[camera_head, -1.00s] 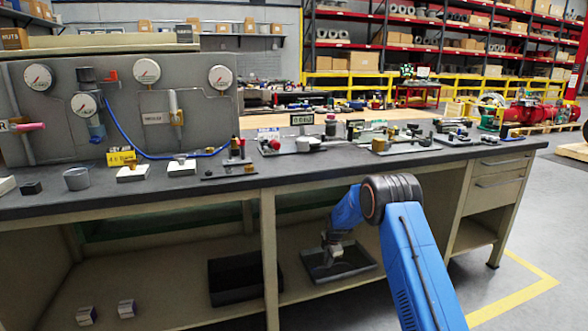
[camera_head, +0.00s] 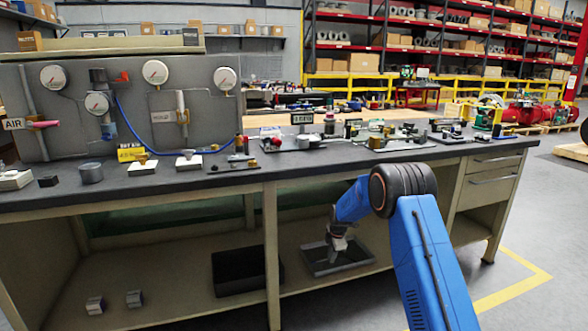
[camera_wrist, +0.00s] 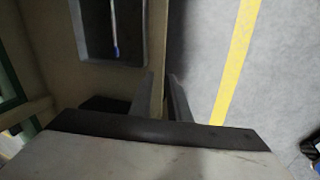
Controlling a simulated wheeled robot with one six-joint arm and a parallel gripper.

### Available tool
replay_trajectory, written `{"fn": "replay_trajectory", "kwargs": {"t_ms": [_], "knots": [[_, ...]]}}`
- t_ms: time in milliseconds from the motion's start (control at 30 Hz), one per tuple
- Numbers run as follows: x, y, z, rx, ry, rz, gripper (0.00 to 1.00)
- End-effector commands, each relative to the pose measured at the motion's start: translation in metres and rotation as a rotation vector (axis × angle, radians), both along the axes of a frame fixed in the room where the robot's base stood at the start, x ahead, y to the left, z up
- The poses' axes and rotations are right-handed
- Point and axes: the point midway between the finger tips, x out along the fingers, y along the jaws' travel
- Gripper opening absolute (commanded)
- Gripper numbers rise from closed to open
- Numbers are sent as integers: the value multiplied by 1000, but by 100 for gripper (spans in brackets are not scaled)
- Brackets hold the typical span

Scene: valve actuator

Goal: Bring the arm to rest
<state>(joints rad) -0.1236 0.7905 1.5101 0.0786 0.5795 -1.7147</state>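My blue arm folds down from its dark elbow in front of the workbench (camera_head: 268,190). My gripper (camera_head: 337,249) hangs below the benchtop and overlaps the grey tray (camera_head: 352,268) on the lower shelf in the head view. In the wrist view my gripper's two fingers (camera_wrist: 161,84) point forward with a gap between them. Nothing shows held there; the shelf edge and floor are seen past the fingertips. The wrist view also shows a tray (camera_wrist: 133,58) on the left, with a thin blue and white item in it.
A black bin (camera_head: 246,273) and two small blocks stand on the lower shelf. The benchtop carries a gauge panel (camera_head: 150,120) and several fittings. Drawers (camera_head: 494,175) are at the right end. Open floor with a yellow line (camera_head: 515,288) lies to the right.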

Motion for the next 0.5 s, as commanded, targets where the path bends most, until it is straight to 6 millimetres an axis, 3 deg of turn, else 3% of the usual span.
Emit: {"fn": "replay_trajectory", "kwargs": {"t_ms": [267,500], "knots": [[-30,-12,67,30,-6,-119,16],[-79,-28,144,72,-10,-284,16]]}}
